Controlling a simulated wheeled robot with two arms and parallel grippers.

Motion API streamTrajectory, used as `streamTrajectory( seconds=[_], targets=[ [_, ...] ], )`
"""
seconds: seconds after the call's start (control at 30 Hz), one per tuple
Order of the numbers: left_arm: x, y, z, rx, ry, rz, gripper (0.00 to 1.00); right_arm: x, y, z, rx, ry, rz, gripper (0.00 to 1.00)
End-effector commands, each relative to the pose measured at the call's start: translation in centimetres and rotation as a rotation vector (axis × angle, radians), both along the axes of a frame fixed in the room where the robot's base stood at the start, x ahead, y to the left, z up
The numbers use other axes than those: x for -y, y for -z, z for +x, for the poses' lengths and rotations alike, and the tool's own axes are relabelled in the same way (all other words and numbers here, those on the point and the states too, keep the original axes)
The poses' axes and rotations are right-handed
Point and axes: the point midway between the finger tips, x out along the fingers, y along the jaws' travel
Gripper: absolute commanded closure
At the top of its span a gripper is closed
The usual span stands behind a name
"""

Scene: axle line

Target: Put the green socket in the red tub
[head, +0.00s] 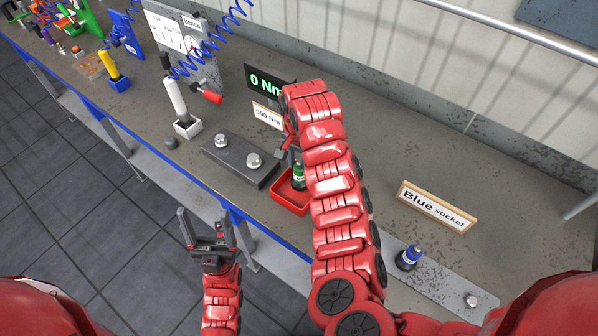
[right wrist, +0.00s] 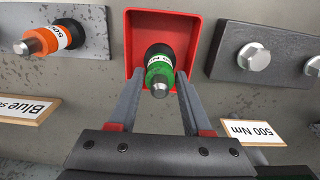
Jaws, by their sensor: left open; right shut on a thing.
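The green socket (head: 298,172), black with a green band and a white label, is over or inside the red tub (head: 290,203) on the bench. In the right wrist view the socket (right wrist: 160,70) points its metal end at the camera, within the outline of the tub (right wrist: 133,18). I cannot tell whether it touches the tub's floor. My right gripper (right wrist: 160,82) is shut on the socket, one finger on each side. In the head view my right arm hides most of this gripper. My left gripper (head: 205,224) is open and empty, off the bench's front edge.
A grey plate with bolts (head: 240,160) lies left of the tub, near the 500 Nm sign (head: 267,116). A blue socket (head: 409,257) stands on a plate at right, by its sign (head: 436,206). An orange socket (right wrist: 60,36) shows in the wrist view. A white tool (head: 177,105) stands at left.

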Motion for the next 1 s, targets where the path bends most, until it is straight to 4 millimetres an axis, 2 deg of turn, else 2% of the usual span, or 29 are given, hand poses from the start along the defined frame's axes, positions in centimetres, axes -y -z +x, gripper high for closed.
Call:
streamTrajectory(
  seconds=[0.13, 0.2, 0.3, 0.6, 0.63, 0.8, 1.0],
  targets=[
    [0.0, 0.1, 0.0, 0.000, 0.000, 0.000, 0.26, 0.0, 1.3, 0.0, 0.002, -0.001, 0.004, 1.00],
    [0.0, -1.2, 0.0, 0.000, 0.000, 0.000, 0.26, -0.1, 2.1, -0.2, -0.008, 0.000, 0.003, 1.00],
    [0.0, -1.4, 0.0, 0.000, 0.000, 0.000, 0.26, -0.1, 3.3, -0.1, 0.000, 0.001, 0.003, 1.00],
    [0.0, -1.1, 0.0, 0.000, 0.000, 0.000, 0.26, -0.1, 3.8, 0.0, 0.002, 0.000, 0.004, 1.00],
    [0.0, -1.1, 0.0, 0.000, 0.000, 0.000, 0.26, -0.1, 3.8, 0.0, 0.001, 0.000, 0.003, 0.49],
    [0.0, -1.1, 0.0, 0.000, 0.000, 0.000, 0.26, -0.1, 3.8, 0.0, 0.001, 0.000, 0.003, 0.21],
    [0.0, -1.1, 0.0, 0.000, 0.000, 0.000, 0.26, -0.1, 3.8, 0.0, 0.001, 0.000, 0.003, 0.21]
  ],
)
